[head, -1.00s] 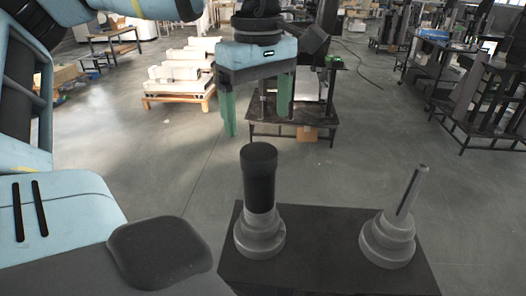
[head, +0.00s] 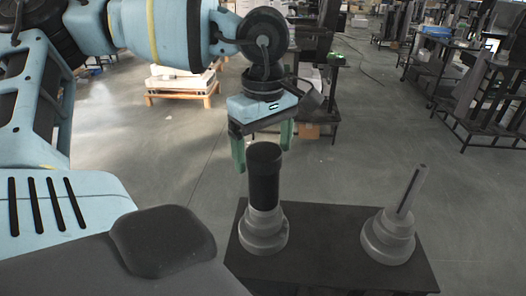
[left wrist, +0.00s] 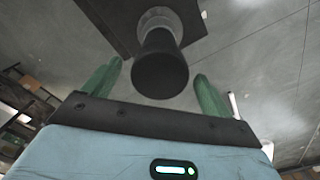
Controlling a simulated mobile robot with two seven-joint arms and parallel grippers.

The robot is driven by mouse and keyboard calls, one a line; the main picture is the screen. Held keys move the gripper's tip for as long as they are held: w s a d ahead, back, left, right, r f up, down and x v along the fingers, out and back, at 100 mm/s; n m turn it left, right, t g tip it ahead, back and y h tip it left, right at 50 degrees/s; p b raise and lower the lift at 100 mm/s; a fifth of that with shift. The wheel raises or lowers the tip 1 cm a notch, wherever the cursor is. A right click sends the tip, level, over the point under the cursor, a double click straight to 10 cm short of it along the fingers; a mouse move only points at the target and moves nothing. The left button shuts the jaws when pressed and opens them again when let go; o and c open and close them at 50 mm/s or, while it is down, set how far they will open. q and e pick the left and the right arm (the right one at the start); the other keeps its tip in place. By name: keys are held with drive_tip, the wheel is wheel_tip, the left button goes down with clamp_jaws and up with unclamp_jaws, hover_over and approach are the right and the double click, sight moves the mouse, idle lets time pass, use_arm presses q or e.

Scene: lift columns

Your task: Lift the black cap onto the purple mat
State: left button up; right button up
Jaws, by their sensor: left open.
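The black cap (head: 264,178) is a tall dark cylinder, upright on the left grey stepped column (head: 263,232). My left gripper (head: 262,157) has two green fingers hanging down, open and empty, at the height of the cap's top in the head view. The cap's top overlaps the gap between the fingers there. In the left wrist view the cap (left wrist: 160,72) shows between and beyond the two open fingers (left wrist: 155,85), apart from both. I see no purple mat. My right gripper is not in view.
A second grey column (head: 390,238) with a bare slotted post stands to the right on the same dark stand (head: 325,262). Open floor lies around the stand. Tables and shelves (head: 480,100) are farther back.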

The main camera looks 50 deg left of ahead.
use_arm(q)
drive_tip(key=c, duration=1.2)
drive_tip(key=shift+r, duration=0.15)
wheel_tip(320, 180, up, 28)
drive_tip(key=shift+f, duration=0.1)
